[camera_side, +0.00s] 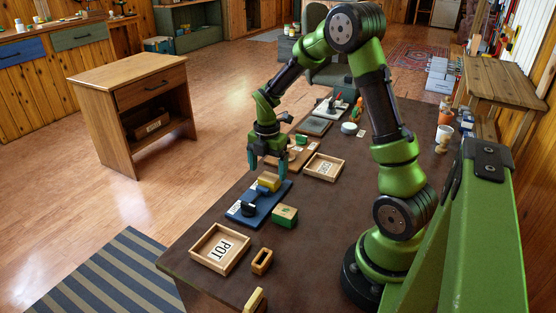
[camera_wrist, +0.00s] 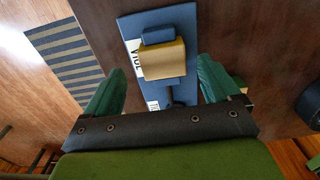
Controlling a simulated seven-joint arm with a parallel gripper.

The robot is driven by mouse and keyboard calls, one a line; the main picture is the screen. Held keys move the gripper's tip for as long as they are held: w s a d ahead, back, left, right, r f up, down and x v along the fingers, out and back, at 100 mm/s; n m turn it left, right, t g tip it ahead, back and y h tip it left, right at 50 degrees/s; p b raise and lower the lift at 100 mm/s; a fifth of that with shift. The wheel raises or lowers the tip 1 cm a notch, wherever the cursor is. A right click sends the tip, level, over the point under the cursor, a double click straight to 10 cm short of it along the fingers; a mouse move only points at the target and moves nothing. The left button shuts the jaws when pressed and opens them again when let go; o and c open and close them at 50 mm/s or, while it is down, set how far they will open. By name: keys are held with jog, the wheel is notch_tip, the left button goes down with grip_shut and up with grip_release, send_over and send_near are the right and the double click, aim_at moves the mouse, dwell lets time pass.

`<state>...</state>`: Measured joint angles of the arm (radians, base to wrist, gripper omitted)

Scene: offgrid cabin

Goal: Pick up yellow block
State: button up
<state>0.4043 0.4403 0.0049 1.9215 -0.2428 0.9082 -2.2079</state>
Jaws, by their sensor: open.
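The yellow block (camera_side: 268,182) sits on a blue board (camera_side: 240,213) on the brown table, beside small blue pieces. In the wrist view the yellow block (camera_wrist: 162,60) lies ahead of and between my fingertips, on the blue board (camera_wrist: 184,18) with partly hidden white lettering. A blue piece (camera_wrist: 158,35) lies against its upper edge. My gripper (camera_side: 267,166) is just above the block in the side view, with fingers pointing down. In the wrist view my gripper (camera_wrist: 158,82) has its two green fingers wide apart with nothing between them.
A wooden tray (camera_side: 194,248) marked "POT" and a small wooden frame (camera_side: 262,261) stand toward the front. A green-and-wood block (camera_side: 285,216) is right of the board. Another wooden tray (camera_side: 334,158) lies behind. Bare tabletop (camera_side: 320,225) is free at the right.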

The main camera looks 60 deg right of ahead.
aim_at(269, 177)
jog(key=shift+s+f, duration=0.2)
jog(key=shift+f, duration=1.75)
jog(key=c, duration=1)
jog(key=shift+c, duration=0.2)
jog(key=shift+r, duration=0.1)
